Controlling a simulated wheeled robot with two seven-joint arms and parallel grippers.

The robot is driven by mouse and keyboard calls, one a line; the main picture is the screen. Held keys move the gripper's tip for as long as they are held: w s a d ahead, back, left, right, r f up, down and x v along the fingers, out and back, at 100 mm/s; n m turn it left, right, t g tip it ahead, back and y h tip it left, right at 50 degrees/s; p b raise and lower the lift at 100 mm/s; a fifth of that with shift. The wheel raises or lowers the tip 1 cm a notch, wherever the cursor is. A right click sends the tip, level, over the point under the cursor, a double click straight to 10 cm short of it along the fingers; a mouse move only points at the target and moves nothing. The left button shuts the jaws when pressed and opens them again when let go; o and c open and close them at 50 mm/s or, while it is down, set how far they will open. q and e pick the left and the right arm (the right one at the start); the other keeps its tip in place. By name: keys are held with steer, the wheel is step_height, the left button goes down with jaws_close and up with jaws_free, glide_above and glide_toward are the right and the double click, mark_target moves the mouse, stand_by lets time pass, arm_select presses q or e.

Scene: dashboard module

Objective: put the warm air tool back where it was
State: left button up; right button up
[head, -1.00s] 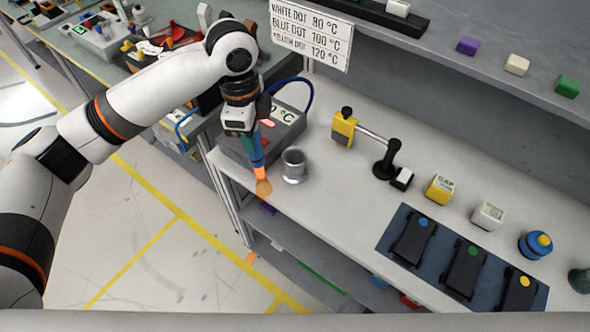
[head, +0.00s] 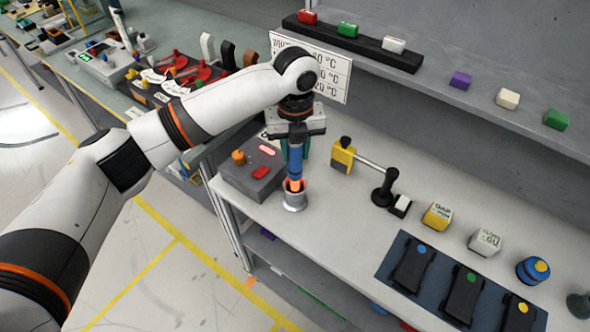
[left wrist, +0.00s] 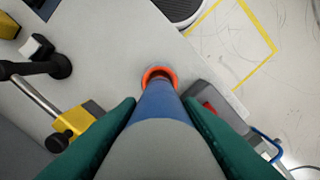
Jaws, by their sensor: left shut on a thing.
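The warm air tool (head: 295,165) is a blue barrel with a glowing orange nozzle, hanging upright with its nozzle down. My left gripper (head: 296,142) is shut on it, and in the left wrist view its green fingers lie on either side of the tool (left wrist: 160,105). The grey metal cup (head: 294,203) stands on the bench directly under the nozzle. The nozzle tip is at the cup's mouth; I cannot tell how far inside it is. In the left wrist view an orange ring shows at the tool's far end. My right gripper is not in view.
A grey control box (head: 240,178) with an orange knob stands left of the cup. A yellow clamp block (head: 343,156) with a rod and black stand (head: 384,190) is to the right. The temperature sign (head: 335,72) hangs behind. The bench's front edge is close to the cup.

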mark_target(295, 165)
arm_select(q)
steer(key=shift+f, duration=0.85)
step_height(295, 165, down, 3)
steer(key=shift+r+p, duration=0.1)
steer(key=shift+p, duration=0.55)
steer(key=shift+f, duration=0.45)
steer(key=o, duration=1)
steer(key=shift+f, duration=0.15)
steer(key=shift+c, duration=0.2)
